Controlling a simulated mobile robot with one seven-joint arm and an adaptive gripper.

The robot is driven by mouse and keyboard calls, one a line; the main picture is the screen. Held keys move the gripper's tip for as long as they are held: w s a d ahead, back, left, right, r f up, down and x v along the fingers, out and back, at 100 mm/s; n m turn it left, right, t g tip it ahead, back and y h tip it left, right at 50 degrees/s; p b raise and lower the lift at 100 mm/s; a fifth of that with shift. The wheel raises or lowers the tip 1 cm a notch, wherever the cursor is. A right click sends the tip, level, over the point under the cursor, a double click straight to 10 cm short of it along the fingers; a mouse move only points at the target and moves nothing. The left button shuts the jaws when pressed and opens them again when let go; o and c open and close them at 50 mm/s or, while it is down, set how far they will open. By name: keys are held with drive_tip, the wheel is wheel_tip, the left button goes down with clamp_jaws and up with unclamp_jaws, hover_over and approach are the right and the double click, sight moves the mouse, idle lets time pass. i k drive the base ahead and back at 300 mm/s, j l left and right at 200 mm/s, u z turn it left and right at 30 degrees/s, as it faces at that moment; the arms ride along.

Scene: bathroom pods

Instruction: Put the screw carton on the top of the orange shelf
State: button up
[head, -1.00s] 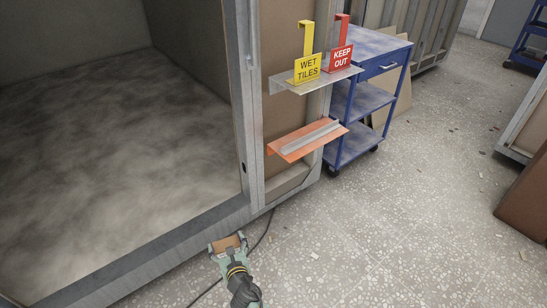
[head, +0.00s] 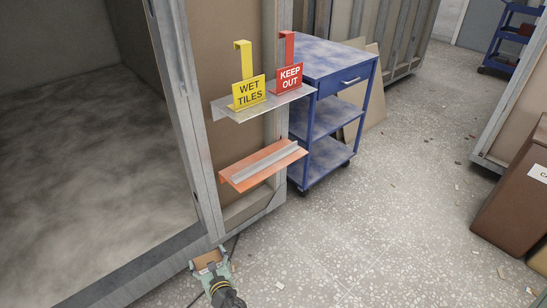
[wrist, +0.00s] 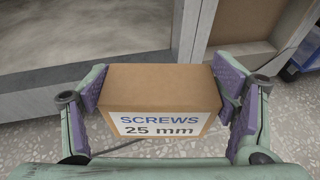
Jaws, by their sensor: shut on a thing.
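My gripper (head: 211,270) is low at the bottom of the head view, shut on the screw carton (head: 208,260). In the wrist view the brown carton (wrist: 160,88) sits between the two purple finger pads, its label "SCREWS 25 mm" facing the camera. The orange shelf (head: 240,180) is fixed to the pod's end panel, above and right of my gripper. A grey angle strip (head: 265,163) lies along its top. The carton is apart from the shelf and lower than it.
Above the orange shelf, a grey shelf (head: 222,106) holds a yellow "WET TILES" sign (head: 249,92) and a red "KEEP OUT" sign (head: 290,78). A blue cart (head: 330,62) stands just right of the shelves.

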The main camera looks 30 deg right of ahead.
sight(280, 147)
drive_tip(key=i+l+u, duration=0.2)
drive_tip(key=l, duration=1.95)
drive_tip(key=k+l+u, duration=0.1)
drive_tip(key=l+u, duration=0.15)
drive_tip(key=l, duration=1.85)
